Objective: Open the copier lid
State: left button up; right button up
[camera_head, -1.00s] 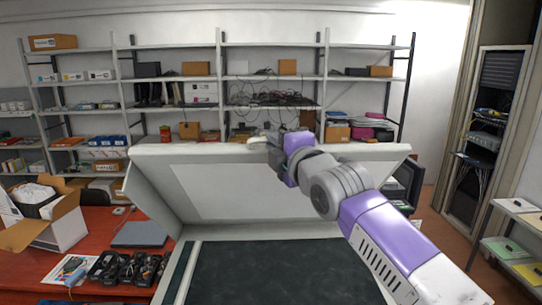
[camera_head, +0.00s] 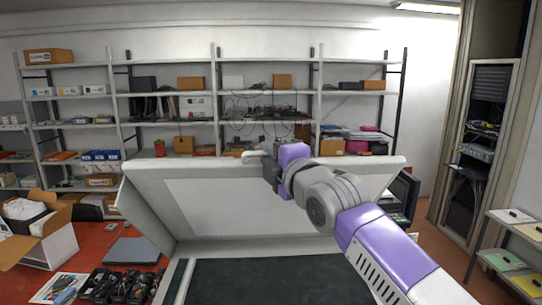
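The copier lid (camera_head: 150,197) stands raised and tilted back in the middle of the head view, with its pale inner face towards me. Below it lies the dark glass bed (camera_head: 270,280) of the copier, uncovered. My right arm reaches in from the lower right across the lid. My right gripper (camera_head: 252,157) is at the lid's top edge, near its middle, with a finger over the rim. Whether its fingers are closed on the edge is hard to see. My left gripper is not in view.
A red table (camera_head: 95,246) at left holds an open cardboard box (camera_head: 62,240), a grey flat item (camera_head: 134,251) and black cartridges (camera_head: 117,286). Metal shelves (camera_head: 215,120) stand behind the copier. A small shelf rack (camera_head: 500,260) stands at right.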

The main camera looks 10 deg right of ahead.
jog(key=b+v, duration=0.6)
jog(key=v, duration=0.1)
jog(key=shift+s, duration=0.3)
jog(key=shift+d, duration=0.1)
